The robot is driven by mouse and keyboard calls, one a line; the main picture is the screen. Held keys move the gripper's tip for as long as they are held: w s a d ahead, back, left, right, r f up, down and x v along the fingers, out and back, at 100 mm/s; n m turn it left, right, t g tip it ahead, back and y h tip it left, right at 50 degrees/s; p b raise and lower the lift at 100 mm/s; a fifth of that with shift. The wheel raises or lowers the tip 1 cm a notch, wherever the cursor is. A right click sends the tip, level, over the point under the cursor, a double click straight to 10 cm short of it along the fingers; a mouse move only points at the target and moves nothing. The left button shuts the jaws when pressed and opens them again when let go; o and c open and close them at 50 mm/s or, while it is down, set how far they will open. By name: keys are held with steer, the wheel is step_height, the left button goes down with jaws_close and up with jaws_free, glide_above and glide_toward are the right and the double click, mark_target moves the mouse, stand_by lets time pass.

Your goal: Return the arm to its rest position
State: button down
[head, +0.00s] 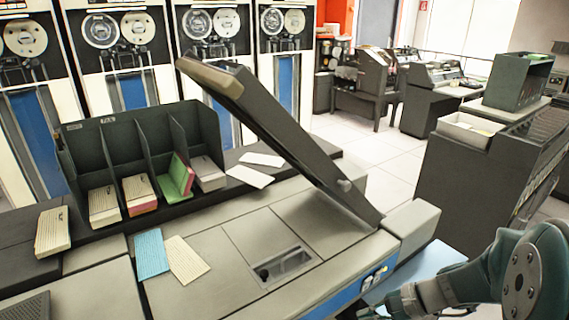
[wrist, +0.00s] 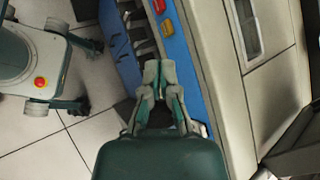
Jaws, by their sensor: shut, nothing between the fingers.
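My arm (head: 525,270) is folded low at the bottom right of the head view, beside the right end of the grey card machine (head: 225,240). In the wrist view my gripper (wrist: 159,70) is shut and empty, its fingertips together. It points along the machine's blue side panel (wrist: 192,70). From these views I cannot tell whether the fingers touch the panel. My own body with a red button shows at the left of the wrist view.
A raised dark lid (head: 285,135) slants over the machine. A dark divided rack (head: 105,145) holds card stacks; a blue stack (head: 151,254) and a cream stack (head: 186,259) lie in front. A dark cabinet (head: 455,175) stands at right. Open tiled floor (head: 375,155) lies behind.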

steer(key=s+a+r+n+t+h, duration=0.1)
steer(key=s+r+n+t+h, duration=0.2)
steer(key=s+r+n+h, duration=0.7)
step_height(320, 180, up, 4)
steer(key=s+n, duration=0.2)
steer(key=shift+a+f+n+t, duration=0.2)
steer(key=shift+a+n+t, duration=0.1)
steer(key=shift+a+t, duration=0.1)
steer(key=shift+w, duration=0.1)
